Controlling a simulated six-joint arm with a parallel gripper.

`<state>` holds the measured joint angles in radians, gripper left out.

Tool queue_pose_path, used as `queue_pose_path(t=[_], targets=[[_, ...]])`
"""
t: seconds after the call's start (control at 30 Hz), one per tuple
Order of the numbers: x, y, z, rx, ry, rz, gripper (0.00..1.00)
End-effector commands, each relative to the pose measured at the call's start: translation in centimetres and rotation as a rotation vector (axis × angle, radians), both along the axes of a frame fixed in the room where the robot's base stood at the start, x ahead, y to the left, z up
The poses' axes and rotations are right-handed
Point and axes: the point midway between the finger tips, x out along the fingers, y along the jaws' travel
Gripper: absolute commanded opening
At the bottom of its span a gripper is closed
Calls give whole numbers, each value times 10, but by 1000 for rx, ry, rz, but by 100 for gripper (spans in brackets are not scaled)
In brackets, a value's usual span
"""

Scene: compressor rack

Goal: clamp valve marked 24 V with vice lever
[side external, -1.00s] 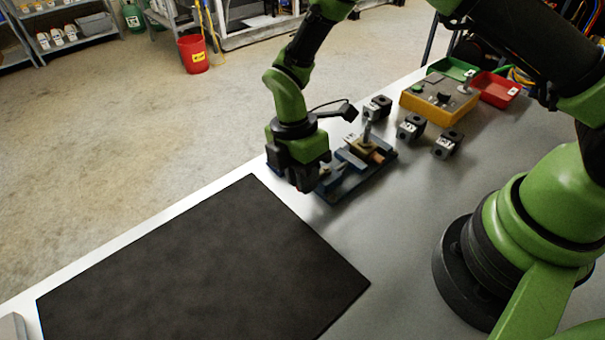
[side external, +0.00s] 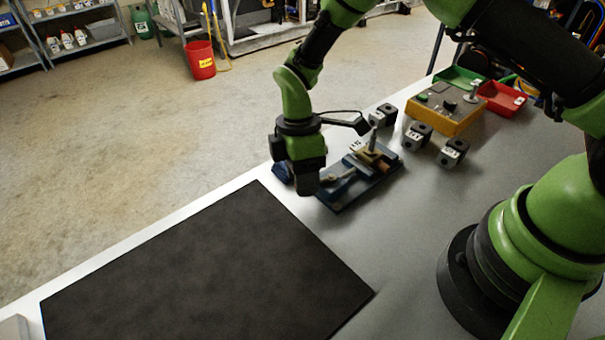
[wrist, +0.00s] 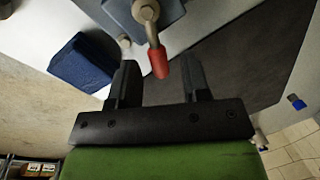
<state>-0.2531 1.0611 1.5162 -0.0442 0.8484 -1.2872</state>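The vice (side external: 368,186) has a blue base and tan metal parts and stands on the bench. Its lever has a red tip (wrist: 160,62), which shows in the wrist view between my two fingers. My gripper (wrist: 160,82) is open around the red tip, with a gap visible on both sides. In the side view my gripper (side external: 306,187) points down at the vice's near-left end and hides part of it. A small white label (side external: 355,146) shows at the vice, its text unreadable. Dark valve blocks stand behind (side external: 383,114) and to the right (side external: 417,134) (side external: 453,152); I cannot read their markings.
A blue block (wrist: 83,62) lies beside the vice, near the bench edge. A yellow control box (side external: 445,112), a red tray (side external: 503,98) and a green tray (side external: 458,77) stand at the back. A black mat (side external: 200,275) covers the clear front-left bench.

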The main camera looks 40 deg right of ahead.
Motion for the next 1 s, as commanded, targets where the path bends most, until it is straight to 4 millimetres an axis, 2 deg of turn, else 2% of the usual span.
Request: queue_pose_path(t=[0.17,0.27,0.6,0.7,0.83,1.0], targets=[[0,0,1,0,0,1,43],[3,-1,10,1,-4,2,43],[14,-6,74,1,-5,0,43],[16,-7,87,1,-4,1,43],[18,-7,96,1,-1,0,43],[18,-8,98,-1,0,0,43]])
